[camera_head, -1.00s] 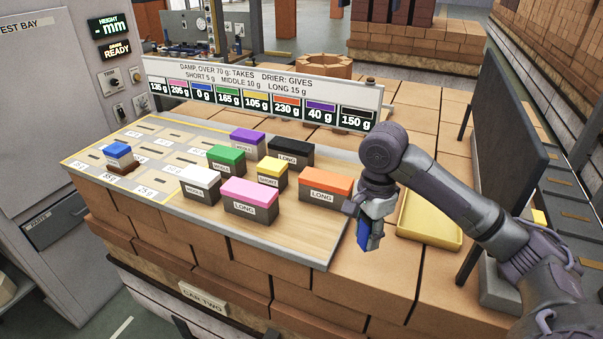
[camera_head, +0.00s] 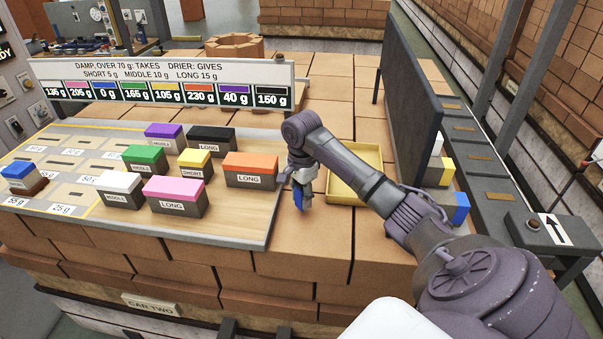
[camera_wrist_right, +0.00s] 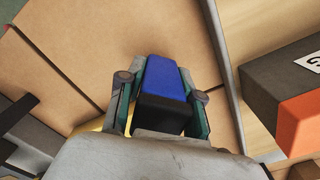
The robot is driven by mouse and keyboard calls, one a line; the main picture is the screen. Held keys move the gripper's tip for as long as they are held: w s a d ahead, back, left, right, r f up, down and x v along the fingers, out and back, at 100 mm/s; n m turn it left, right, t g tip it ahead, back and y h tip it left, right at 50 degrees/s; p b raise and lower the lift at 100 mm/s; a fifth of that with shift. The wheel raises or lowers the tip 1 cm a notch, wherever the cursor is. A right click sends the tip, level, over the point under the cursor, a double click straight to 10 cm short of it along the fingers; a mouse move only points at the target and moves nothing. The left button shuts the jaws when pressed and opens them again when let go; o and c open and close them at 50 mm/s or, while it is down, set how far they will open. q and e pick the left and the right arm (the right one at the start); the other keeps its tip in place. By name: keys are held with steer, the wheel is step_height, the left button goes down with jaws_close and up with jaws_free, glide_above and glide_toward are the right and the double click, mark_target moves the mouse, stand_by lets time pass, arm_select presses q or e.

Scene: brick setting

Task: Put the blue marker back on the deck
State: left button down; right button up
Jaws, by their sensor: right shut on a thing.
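My right gripper (camera_head: 300,202) is shut on a blue marker (camera_wrist_right: 168,80), a blue block with a black end in the right wrist view. In the head view the marker (camera_head: 299,199) is mostly hidden by the gripper. It hangs just right of the wooden deck (camera_head: 228,226), over the brown bricks. I cannot tell its exact height. On the deck stand purple, black, green, yellow, orange (camera_head: 250,163), white and pink (camera_head: 174,188) topped blocks. Another blue-topped block (camera_head: 19,170) sits at the far left among labelled slots. My left gripper is not in view.
A yellow tray (camera_head: 345,190) lies right of the gripper, appearing empty where visible. A dark upright panel (camera_head: 412,110) stands beyond it, with yellow and blue blocks (camera_head: 461,208) behind. A sign of weights (camera_head: 160,85) stands along the deck's back. Bare bricks lie in front of the tray.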

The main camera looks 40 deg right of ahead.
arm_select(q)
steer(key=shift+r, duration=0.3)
arm_select(e)
steer(key=shift+w+f, duration=0.1)
steer(key=shift+f, duration=0.5)
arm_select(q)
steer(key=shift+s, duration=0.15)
arm_select(e)
steer(key=o, duration=0.9)
steer(key=shift+f, duration=0.1)
step_height(320, 180, up, 7)
steer(key=shift+f+b, duration=0.1)
steer(key=shift+b, duration=0.85)
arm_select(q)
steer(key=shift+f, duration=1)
arm_select(e)
steer(key=shift+r, duration=0.5)
